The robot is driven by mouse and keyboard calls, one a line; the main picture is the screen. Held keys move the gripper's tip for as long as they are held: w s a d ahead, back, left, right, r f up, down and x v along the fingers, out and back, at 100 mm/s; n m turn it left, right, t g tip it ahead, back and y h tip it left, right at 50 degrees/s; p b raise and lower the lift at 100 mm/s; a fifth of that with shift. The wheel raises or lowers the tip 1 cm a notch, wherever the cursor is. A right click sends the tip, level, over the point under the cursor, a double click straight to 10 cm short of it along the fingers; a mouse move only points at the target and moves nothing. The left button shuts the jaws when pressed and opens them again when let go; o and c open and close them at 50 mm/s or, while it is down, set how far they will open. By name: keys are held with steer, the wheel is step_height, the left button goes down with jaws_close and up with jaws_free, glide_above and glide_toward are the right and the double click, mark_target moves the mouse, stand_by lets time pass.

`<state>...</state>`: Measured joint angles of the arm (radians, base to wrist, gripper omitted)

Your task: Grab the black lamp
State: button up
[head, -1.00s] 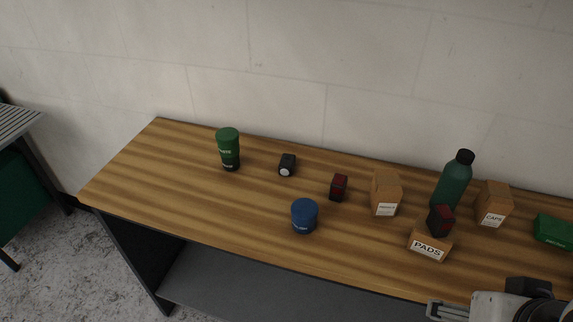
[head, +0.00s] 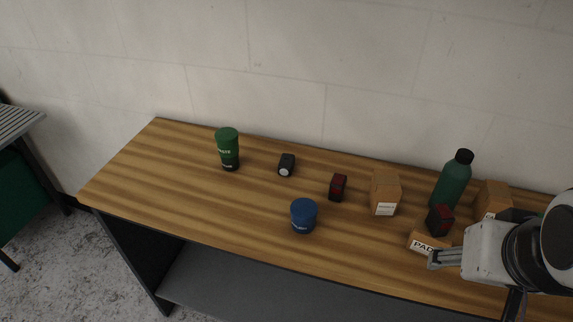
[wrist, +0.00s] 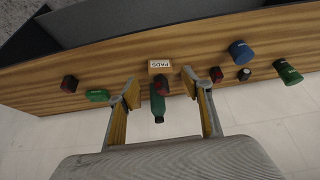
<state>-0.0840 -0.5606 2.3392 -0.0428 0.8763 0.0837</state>
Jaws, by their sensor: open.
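The black lamp (head: 287,165) is a small dark block with a round white face. It stands on the wooden bench top, left of centre in the head view, between the green cup and a dark red lamp. It also shows at the right in the wrist view (wrist: 244,74). My gripper (head: 433,260) is open and empty at the right of the head view, over the bench's front edge near the PADS box, well to the right of the black lamp. In the wrist view its spread fingers (wrist: 158,80) frame the bottle and PADS box, with the black lamp outside them.
A green cup (head: 228,150), blue tub (head: 304,216) and dark red lamp (head: 338,187) surround the black lamp. A brown box (head: 386,193), green bottle (head: 453,182) and another red lamp (head: 440,220) on the PADS box (head: 424,243) stand right. The bench's left end is clear.

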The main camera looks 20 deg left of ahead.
steer(key=w+a+r, duration=0.2)
steer(key=w+a, duration=0.4)
steer(key=w, duration=0.6)
steer(key=n+y, duration=0.1)
steer(key=n, duration=0.1)
glide_toward(287, 159)
steer(key=f, duration=0.2)
steer(key=shift+w, duration=0.45)
steer(key=shift+x, duration=1.25)
